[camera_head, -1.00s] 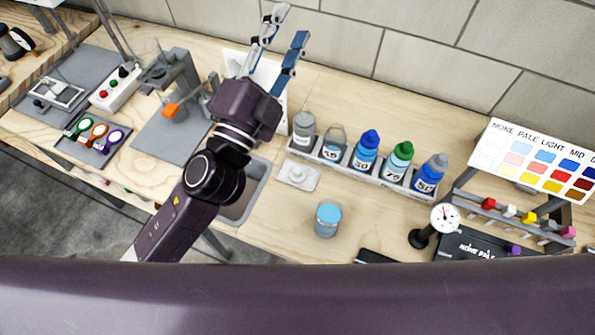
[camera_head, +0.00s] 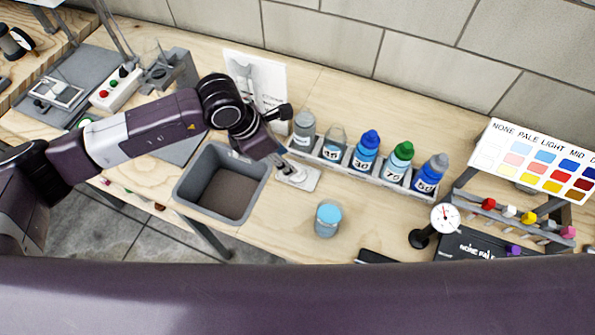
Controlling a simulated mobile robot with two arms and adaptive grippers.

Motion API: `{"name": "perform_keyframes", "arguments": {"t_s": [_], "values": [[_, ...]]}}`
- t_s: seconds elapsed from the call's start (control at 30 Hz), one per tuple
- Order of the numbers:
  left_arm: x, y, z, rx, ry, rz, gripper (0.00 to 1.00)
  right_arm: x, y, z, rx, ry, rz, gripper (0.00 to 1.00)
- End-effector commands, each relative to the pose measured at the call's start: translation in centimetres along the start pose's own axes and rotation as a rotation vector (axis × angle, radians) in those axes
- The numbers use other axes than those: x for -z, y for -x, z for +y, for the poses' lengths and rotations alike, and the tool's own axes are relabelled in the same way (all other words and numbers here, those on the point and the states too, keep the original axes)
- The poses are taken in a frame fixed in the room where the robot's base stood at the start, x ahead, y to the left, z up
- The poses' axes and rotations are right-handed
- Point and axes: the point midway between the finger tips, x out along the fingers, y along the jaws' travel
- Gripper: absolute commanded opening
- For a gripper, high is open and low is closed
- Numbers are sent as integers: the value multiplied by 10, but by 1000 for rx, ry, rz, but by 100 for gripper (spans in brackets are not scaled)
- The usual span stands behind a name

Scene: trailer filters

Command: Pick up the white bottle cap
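The white bottle cap (camera_head: 299,178) is on a small pale plate (camera_head: 309,181) on the bench, in front of the row of bottles. In the head view my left gripper (camera_head: 289,168) points down at the plate from the upper left, with its fingertips at the cap. The fingers hide part of the cap. I cannot tell whether they are open or closed on it, or whether they touch it. My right gripper is not in view.
A rack (camera_head: 385,183) of labelled bottles stands right behind the plate. A grey bin (camera_head: 181,190) is to the left, and a jar with blue content (camera_head: 328,219) is in front to the right. A dial gauge (camera_head: 445,217) stands farther right.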

Motion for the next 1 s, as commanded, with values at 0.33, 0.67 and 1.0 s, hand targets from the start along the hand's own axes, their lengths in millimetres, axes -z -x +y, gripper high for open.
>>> {"name": "perform_keyframes", "arguments": {"t_s": [0.33, 0.67, 1.0], "values": [[0, -31, 1, -2, 0, 10, 38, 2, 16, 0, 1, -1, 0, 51], [0, -70, 0, -2, -1, 8, 38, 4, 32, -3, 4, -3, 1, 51], [0, -76, 1, -3, -2, 6, 36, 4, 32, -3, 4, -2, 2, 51]]}}
